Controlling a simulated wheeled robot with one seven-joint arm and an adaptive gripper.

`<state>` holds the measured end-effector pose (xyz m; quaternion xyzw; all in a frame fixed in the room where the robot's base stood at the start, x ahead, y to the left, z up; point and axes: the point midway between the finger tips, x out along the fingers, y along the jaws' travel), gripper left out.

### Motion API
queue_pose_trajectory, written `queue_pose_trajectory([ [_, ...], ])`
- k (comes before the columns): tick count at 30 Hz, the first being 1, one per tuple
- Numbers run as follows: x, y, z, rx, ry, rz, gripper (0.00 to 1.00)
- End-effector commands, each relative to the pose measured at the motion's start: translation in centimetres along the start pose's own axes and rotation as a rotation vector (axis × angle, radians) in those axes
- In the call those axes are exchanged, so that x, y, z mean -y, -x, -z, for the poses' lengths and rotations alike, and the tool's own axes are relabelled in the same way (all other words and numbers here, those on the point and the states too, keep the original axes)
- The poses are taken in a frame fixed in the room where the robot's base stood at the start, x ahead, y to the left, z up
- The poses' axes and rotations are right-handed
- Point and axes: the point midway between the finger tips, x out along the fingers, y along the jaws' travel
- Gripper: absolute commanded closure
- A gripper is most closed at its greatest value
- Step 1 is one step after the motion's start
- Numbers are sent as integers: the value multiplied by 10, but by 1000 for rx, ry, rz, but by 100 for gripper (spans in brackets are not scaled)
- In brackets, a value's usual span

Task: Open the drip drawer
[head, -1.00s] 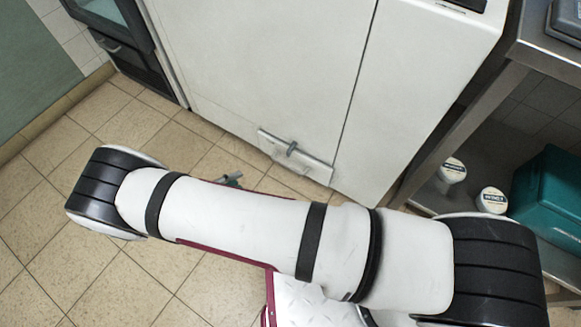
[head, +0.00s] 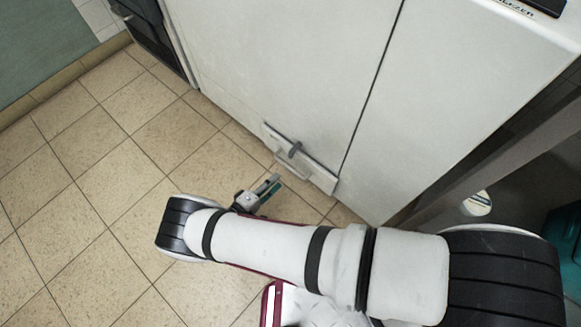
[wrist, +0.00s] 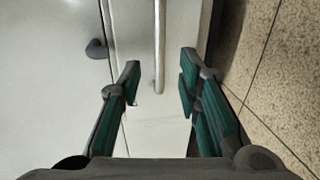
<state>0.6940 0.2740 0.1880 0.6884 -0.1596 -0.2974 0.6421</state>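The drip drawer (head: 318,175) is a narrow, pale front low on the white freezer, close to the floor. Its thin bar handle (head: 290,172) stands out from the front, and the drawer looks shut. My gripper (head: 272,184) is low over the floor, just in front of the handle. In the wrist view my gripper (wrist: 160,67) is open, with green-padded fingers apart. The pale handle bar (wrist: 160,45) runs upward from between the fingertips against the drawer front (wrist: 133,30). I see no finger touching the bar.
The white freezer (head: 290,60) fills the back, with a dark latch (head: 295,149) just above the drawer. A dark cabinet (head: 150,35) stands at upper left. A steel rack (head: 500,160) with a lidded jar (head: 477,203) is at right. Tiled floor (head: 80,210) at left is clear.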

Motion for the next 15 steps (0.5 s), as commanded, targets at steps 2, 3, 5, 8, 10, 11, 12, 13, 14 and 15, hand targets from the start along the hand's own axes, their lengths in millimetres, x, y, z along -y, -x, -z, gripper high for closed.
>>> queue_pose_trajectory([
  [2, 1, -17, -1, 3, 0, -2, 69],
  [3, 1, -25, -1, 3, 0, -1, 69],
  [5, 1, -37, -1, 3, 1, -2, 69],
  [8, 1, -54, -1, 3, 0, -1, 69],
  [10, 1, -65, -1, 2, 0, -1, 69],
  [11, 1, -69, -1, 2, 0, 0, 69],
  [12, 1, -74, 0, 2, 0, 0, 69],
  [13, 1, -77, 0, 1, 0, 0, 69],
  [14, 1, -79, 0, 1, 0, 0, 69],
  [15, 1, -82, 0, 1, 0, 0, 69],
])
